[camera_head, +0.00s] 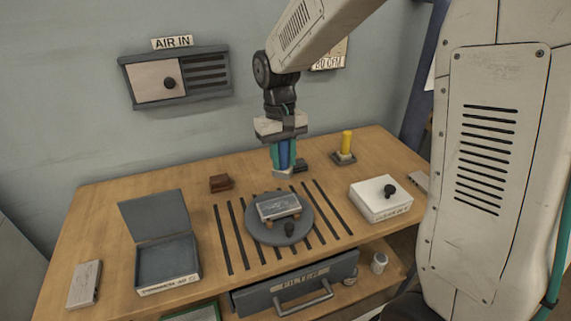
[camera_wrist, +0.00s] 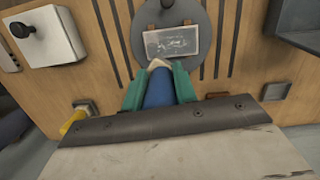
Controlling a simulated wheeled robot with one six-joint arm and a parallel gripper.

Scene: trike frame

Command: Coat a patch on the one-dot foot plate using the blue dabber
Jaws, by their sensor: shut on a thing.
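My gripper (camera_head: 284,164) points down behind the round grey turntable (camera_head: 262,232). Its teal fingers are shut on the blue dabber (camera_head: 283,154). In the wrist view the blue dabber (camera_wrist: 158,88) sits between the fingers with a pale tip toward the turntable. A grey foot plate (camera_head: 278,206) lies on brown supports on the turntable. It also shows in the wrist view (camera_wrist: 172,45), with pale markings on its face. I cannot make out a dot count. The dabber tip appears near the plate's edge in the wrist view; whether it touches is unclear.
A yellow dabber (camera_head: 347,142) stands in a holder at the back right. A white box with a black knob (camera_head: 380,200) is at right, an open grey case (camera_head: 167,262) at left. A small brown block (camera_head: 220,183) is behind the turntable. A slotted bench area surrounds the turntable.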

